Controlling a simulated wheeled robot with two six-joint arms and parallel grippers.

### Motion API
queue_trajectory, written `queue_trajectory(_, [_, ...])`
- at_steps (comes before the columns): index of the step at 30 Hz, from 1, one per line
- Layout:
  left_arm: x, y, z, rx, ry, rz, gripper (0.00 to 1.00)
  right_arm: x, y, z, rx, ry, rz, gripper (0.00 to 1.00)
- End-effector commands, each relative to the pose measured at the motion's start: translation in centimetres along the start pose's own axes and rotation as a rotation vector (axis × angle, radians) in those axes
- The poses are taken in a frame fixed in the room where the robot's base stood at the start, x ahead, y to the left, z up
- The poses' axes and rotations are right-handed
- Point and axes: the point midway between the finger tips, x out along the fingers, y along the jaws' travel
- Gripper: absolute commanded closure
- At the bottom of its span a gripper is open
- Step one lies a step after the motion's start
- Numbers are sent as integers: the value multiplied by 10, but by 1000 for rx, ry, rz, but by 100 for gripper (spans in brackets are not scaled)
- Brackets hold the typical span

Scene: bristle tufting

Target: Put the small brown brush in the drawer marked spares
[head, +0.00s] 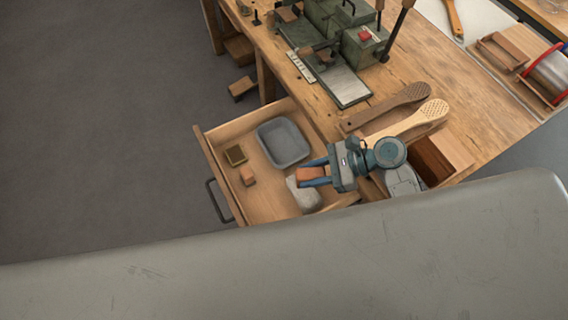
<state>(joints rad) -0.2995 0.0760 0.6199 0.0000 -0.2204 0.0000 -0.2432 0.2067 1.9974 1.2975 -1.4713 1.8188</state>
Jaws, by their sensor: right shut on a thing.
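My right gripper (312,174) is shut on the small brown brush (309,174), which shows as a short brown block between its blue fingers. Gripper and brush are above the right part of an open wooden drawer (215,165). I cannot see a spares label from here. The brush looks held above the drawer's contents, but its exact height is hard to tell. My left gripper is not in view.
The workbench (440,80) carries a green machine (360,45) and paddle-shaped brush bodies (420,118).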

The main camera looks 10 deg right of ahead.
Motion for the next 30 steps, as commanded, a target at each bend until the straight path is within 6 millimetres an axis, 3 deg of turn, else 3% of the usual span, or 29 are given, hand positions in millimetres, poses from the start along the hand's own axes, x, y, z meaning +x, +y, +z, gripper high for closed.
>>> queue_trajectory(1, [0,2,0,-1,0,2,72,15,23,-7,-16,-7,56,96])
queue_trajectory(6, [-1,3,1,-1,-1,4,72,51,91,-21,-109,-8,237,96])
queue_trajectory(10, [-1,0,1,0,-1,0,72,66,125,-24,-156,-4,327,96])
queue_trajectory(14, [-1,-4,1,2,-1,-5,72,72,140,-24,-182,0,373,96])
queue_trajectory(17, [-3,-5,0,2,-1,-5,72,78,136,-22,-190,0,383,96])
queue_trajectory(20, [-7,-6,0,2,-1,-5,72,87,117,-18,-193,0,385,96])
queue_trajectory(30, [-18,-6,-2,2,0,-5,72,127,36,-8,-191,2,385,96])
